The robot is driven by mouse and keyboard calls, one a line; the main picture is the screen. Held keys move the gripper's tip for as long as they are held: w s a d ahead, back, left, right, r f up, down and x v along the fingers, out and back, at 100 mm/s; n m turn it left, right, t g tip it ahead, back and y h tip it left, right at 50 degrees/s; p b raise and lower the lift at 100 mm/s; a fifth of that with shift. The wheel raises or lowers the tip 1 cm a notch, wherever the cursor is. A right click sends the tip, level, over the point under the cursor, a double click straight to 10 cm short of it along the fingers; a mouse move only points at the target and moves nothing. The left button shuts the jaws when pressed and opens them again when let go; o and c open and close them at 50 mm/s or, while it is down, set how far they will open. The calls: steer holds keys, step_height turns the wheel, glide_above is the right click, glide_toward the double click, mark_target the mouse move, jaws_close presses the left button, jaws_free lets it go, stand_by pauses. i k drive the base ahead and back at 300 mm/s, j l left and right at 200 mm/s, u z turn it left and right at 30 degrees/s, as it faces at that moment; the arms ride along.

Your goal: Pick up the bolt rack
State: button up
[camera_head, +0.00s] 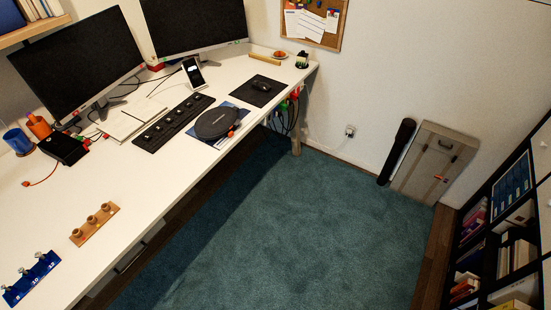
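A blue rack (22,289) with several grey metal bolts standing in it lies on the white desk at the lower left of the head view. It looks like the bolt rack. A brown-orange block (95,228) with round upright pegs or cups lies a little farther back and to the right, apart from the blue rack. My gripper is not in view.
The white desk (140,180) also holds two monitors (80,58), a black keyboard (173,123), a dark round device (217,122), a black mat with a mouse (258,90) and an orange cup (39,127). Teal carpet (290,230) is open between desk and right-hand shelf (495,235).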

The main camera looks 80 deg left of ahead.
mark_target(80, 235)
steer(key=u, duration=0.55)
steer(key=l+u, duration=0.1)
steer(key=u, duration=0.95)
steer(key=k+l+u, duration=0.1)
steer(key=u, duration=1.5)
steer(key=k+u, duration=0.1)
steer(key=u, duration=0.95)
steer(key=i+j, duration=0.1)
steer(key=i, duration=1.2)
steer(key=i+j+z, duration=0.1)
steer(key=i, duration=0.55)
